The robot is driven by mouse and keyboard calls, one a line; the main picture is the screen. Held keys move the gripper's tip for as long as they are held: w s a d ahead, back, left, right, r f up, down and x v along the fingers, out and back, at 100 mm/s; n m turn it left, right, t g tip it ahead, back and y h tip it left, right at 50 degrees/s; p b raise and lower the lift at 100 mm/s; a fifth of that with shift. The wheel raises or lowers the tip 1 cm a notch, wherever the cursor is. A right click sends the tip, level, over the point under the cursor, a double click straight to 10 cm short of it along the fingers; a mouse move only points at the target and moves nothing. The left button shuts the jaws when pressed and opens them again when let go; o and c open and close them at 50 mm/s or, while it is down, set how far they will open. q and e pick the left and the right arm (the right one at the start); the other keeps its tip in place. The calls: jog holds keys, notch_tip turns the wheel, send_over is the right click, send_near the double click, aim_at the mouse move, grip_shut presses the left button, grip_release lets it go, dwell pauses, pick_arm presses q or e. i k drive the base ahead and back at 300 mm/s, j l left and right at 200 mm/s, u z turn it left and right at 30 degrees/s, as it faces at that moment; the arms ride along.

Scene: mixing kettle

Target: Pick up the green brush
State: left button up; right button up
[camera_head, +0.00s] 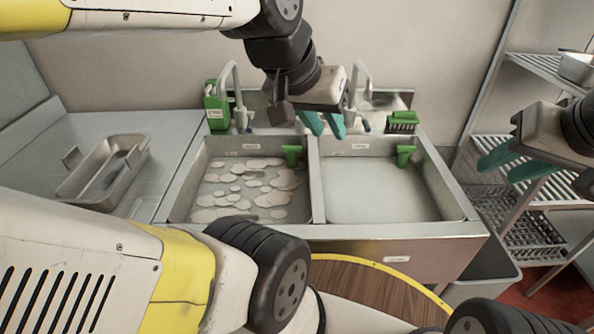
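The green brush (403,122) appears to be the small green block with dark bristle-like texture. It rests on the back ledge of the sink, behind the right basin. My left gripper (324,124) hangs over the back of the sink, to the left of the brush and apart from it. Its two teal fingers point down with a gap between them and nothing held. My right gripper (514,166) is at the right, in front of the shelf rack and away from the brush. Its teal fingers are spread and empty.
The left basin (183,190) holds many pale round slices; the right basin (375,195) looks empty. Each has a green fitting at its back. Faucets (237,100) and a green bottle (215,108) stand behind. A metal tray (78,190) lies left; a wire rack (482,150) stands right.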

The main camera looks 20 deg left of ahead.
aim_at(402, 120)
jog(key=i+l+z, duration=0.2)
jog(key=l+z, duration=0.25)
jog(key=i+l+z, duration=0.25)
jog(key=z, duration=0.25)
